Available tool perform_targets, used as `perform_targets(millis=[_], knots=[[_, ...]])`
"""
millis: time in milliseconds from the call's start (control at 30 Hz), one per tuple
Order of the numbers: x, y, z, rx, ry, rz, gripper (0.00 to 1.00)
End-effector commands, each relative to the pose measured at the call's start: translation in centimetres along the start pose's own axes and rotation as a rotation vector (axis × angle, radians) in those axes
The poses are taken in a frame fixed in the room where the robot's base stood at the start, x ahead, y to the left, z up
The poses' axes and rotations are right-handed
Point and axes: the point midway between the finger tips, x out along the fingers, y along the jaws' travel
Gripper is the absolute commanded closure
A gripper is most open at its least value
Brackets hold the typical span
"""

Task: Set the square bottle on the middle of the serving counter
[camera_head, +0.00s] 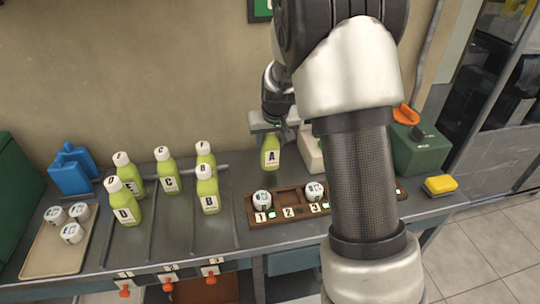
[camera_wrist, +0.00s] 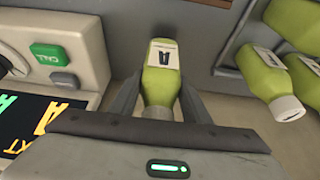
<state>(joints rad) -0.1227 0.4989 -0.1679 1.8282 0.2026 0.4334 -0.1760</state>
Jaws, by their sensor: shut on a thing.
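A bottle of yellow-green juice labelled A (camera_head: 270,158) hangs below my gripper (camera_head: 272,130) at the back of the grey counter (camera_head: 235,245). In the wrist view the same bottle (camera_wrist: 161,80) looks boxy, with its grey cap towards me. My gripper (camera_wrist: 160,100) is shut on it, one finger on each side. I cannot tell whether its base touches the counter. Bottles labelled B (camera_head: 208,190), C (camera_head: 166,172) and D (camera_head: 124,203) stand to the left in lanes, with others behind.
A wooden rack (camera_head: 288,213) with numbered slots holds round white pieces in front of the bottle. A tray (camera_head: 45,258), blue container (camera_head: 72,175), green box (camera_head: 420,150) and yellow sponge (camera_head: 440,185) are also there.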

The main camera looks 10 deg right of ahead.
Motion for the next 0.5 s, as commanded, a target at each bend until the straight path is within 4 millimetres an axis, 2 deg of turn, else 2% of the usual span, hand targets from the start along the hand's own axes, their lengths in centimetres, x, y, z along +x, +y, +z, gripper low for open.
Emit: perform_targets(millis=[267,500], knots=[[3.2,0.0,1.4,-0.001,-0.001,0.000,0.89],[3.3,0.0,1.4,0.000,0.002,0.000,0.89]])
